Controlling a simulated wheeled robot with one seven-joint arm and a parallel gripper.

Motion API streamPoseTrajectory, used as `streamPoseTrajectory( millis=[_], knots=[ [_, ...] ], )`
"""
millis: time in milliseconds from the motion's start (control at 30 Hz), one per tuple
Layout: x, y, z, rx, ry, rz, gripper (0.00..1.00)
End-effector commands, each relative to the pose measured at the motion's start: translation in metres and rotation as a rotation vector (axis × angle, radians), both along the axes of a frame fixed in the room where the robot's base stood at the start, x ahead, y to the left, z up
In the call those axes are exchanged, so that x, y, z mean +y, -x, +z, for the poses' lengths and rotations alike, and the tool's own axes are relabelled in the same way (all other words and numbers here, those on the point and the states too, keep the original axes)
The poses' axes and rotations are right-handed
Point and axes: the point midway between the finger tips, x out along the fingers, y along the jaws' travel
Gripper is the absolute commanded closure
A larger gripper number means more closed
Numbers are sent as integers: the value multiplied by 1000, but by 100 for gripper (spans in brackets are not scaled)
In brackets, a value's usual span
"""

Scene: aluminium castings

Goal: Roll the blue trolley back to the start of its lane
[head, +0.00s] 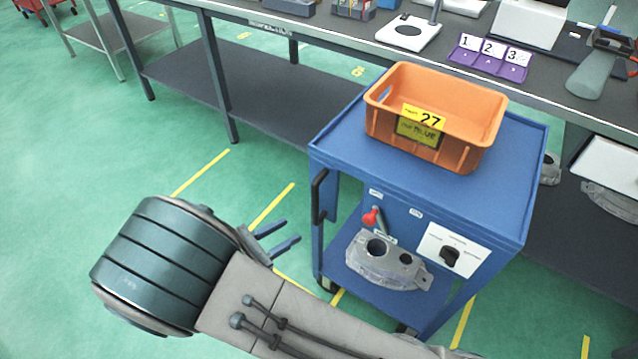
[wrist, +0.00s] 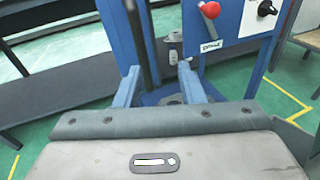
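The blue trolley (head: 470,205) stands on the green floor in front of the long workbench. Its black upright handle (head: 319,196) is on its left side; in the wrist view the handle (wrist: 140,45) rises just beyond the left finger. My gripper (head: 290,231) is open and empty, left of the trolley and lower than most of the handle. In the wrist view its two fingers (wrist: 160,70) are spread apart, pointing at the trolley. I cannot tell whether a finger touches the handle. Yellow lane lines (head: 271,205) run on the floor beside and under the trolley.
An orange crate (head: 470,105) labelled 27 sits on the trolley top. A grey casting (head: 385,265) lies on its lower shelf, near a red-knobbed lever (head: 371,217) and a black rotary switch (head: 450,256). The workbench (head: 300,38) stands close behind.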

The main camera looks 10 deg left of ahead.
Motion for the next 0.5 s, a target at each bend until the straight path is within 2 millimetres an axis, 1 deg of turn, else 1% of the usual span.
streamPoseTrajectory(
  millis=[33,100,200,267,367,500],
  knots=[
    [10,6,0,-16,34,46,64],
    [20,11,-2,-32,63,85,64],
    [24,12,-3,-44,84,112,64],
    [23,8,-3,-46,89,114,64],
    [15,-3,-4,-46,89,109,64],
    [-2,-26,-4,-45,89,104,64]
  ],
)
